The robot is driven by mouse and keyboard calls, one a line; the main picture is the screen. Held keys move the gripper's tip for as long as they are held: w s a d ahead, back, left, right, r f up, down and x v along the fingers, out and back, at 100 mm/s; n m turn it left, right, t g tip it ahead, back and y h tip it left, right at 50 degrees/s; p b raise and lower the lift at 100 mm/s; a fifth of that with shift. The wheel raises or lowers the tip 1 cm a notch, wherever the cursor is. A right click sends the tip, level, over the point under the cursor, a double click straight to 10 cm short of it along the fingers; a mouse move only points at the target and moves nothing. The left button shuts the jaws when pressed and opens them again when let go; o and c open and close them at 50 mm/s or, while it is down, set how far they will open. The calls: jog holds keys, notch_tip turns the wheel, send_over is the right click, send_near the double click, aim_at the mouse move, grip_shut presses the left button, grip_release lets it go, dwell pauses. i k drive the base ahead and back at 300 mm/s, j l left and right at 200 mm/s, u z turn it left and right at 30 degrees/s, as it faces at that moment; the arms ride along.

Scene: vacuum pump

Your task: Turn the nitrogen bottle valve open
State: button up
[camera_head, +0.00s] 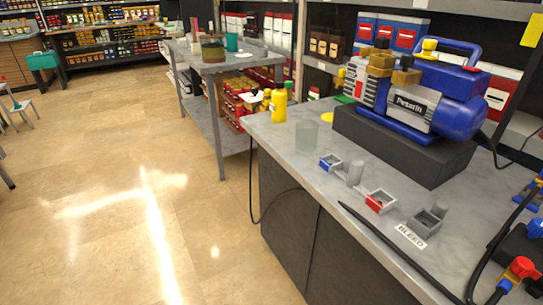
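No bottle in view is marked as nitrogen, and I cannot tell for sure which one it is. A small yellow bottle (278,104) stands upright at the far left of the grey bench; a dark green bit shows at its top. I cannot read the valve's position. My gripper is not in view.
A blue vacuum pump (426,96) sits on a black block (400,148) on the bench (345,215).

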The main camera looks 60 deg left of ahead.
aim_at(287, 84)
jog(key=j+u, duration=0.1)
jog(key=j, duration=0.35)
jog(key=i+j+u, duration=0.1)
jog(key=j, duration=0.3)
jog(key=i+j+u, duration=0.1)
jog(key=j, duration=0.35)
jog(key=i+j+u, duration=0.15)
jog(key=j, duration=0.25)
jog(key=i+j+u, duration=0.1)
jog(key=j, duration=0.3)
jog(key=i+j+u, duration=0.1)
jog(key=j, duration=0.3)
jog(key=i+j+u, duration=0.1)
jog(key=j, duration=0.3)
jog(key=i+j+u, duration=0.1)
jog(key=i+j, duration=0.45)
jog(key=j, duration=0.2)
jog(key=i+j, duration=0.3)
jog(key=j, duration=0.2)
jog(key=i+j, duration=0.3)
jog(key=j, duration=0.2)
jog(key=i+j, duration=0.35)
jog(key=j, duration=0.15)
jog(key=i+j, duration=0.3)
jog(key=j, duration=0.2)
jog(key=k+u, duration=0.05)
